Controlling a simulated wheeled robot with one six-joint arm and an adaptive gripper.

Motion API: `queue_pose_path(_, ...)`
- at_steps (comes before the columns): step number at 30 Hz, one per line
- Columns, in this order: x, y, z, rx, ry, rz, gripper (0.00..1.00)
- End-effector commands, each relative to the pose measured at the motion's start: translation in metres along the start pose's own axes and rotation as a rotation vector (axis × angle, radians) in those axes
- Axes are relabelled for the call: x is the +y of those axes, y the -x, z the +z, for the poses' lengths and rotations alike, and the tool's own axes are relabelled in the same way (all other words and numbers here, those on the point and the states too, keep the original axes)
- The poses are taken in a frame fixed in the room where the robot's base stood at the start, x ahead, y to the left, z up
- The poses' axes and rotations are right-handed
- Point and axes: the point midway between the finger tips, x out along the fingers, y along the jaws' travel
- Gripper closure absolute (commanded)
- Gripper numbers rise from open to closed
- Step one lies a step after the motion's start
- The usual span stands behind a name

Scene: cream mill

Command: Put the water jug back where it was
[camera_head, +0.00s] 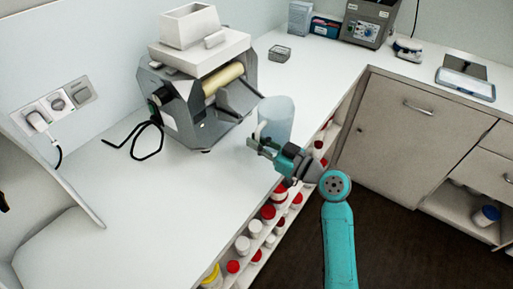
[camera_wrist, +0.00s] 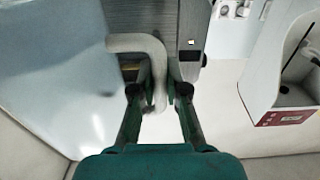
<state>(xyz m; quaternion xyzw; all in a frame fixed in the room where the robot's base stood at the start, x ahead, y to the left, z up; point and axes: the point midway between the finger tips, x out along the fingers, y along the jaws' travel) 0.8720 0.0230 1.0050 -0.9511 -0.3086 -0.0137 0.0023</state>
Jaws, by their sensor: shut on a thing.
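The water jug (camera_head: 276,119) is a pale blue, see-through vessel near the counter's front edge, just right of the mill. It looks upright; I cannot tell whether its base touches the counter. My gripper (camera_head: 262,147) is at its near side, shut on its handle. In the wrist view the jug's bluish body (camera_wrist: 55,60) fills the left side. Its pale bent handle (camera_wrist: 152,55) runs down between the fingers of my gripper (camera_wrist: 158,92). The gripper hides part of the jug's lower side in the head view.
The grey-and-white mill (camera_head: 205,75) stands close left of the jug, with a black cable (camera_head: 148,140) beside it. The white counter (camera_head: 120,215) is bare at front left. Shelves of red-capped bottles (camera_head: 268,212) run below its edge.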

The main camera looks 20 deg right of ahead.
Motion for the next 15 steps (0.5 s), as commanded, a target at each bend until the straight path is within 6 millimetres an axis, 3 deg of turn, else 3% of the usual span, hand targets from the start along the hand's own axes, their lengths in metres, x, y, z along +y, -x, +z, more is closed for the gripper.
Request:
queue_pose_path(6,0.0,-0.002,0.025,0.0,0.0,0.0,1.0)
queue_pose_path(15,0.0,-0.003,0.027,0.001,0.001,0.001,1.0)
